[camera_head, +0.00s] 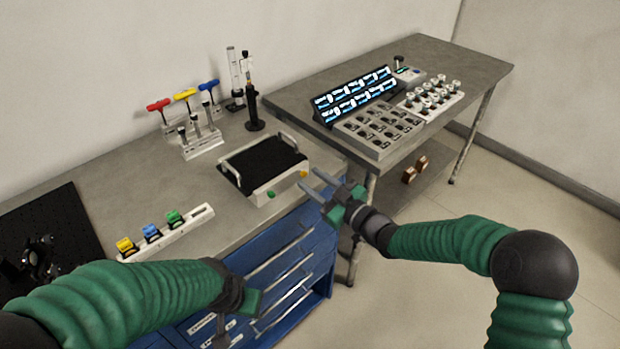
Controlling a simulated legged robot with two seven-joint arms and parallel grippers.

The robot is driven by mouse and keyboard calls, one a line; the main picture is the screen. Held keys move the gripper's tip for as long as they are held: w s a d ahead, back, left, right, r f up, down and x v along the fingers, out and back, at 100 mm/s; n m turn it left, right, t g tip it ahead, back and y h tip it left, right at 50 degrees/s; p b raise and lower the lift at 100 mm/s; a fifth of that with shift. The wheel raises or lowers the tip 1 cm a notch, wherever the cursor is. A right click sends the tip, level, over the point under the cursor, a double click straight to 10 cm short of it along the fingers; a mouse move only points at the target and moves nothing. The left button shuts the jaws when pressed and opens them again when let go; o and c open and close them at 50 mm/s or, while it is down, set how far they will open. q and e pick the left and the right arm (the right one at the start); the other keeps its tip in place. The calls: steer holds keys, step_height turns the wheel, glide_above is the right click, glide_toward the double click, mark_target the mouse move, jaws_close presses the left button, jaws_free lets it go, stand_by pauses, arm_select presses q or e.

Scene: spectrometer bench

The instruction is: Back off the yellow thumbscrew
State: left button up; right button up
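No part can be made out for certain as the yellow thumbscrew. A small yellow knob (303,174) is on the front of the black-topped white box (262,197), at its right end. A yellow block-like piece (125,246) stands in a white rack (190,225) at the left. My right gripper (308,182) is open and empty; its fingers point left and appear just right of the box front, with no clear contact. My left gripper (232,322) is low in the picture, in front of the blue drawers; its fingers are too unclear to read.
Blue and green pieces share the rack. Red, yellow and blue T-handled tools (184,97) stand at the back. A dark breadboard (50,235) lies far left. Blue drawers (290,265) are under the bench. A second table (470,72) at right holds a lit display (355,96) and control panels.

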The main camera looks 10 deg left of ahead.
steer(key=shift+x, duration=0.8)
steer(key=shift+c, duration=0.4)
jaws_close()
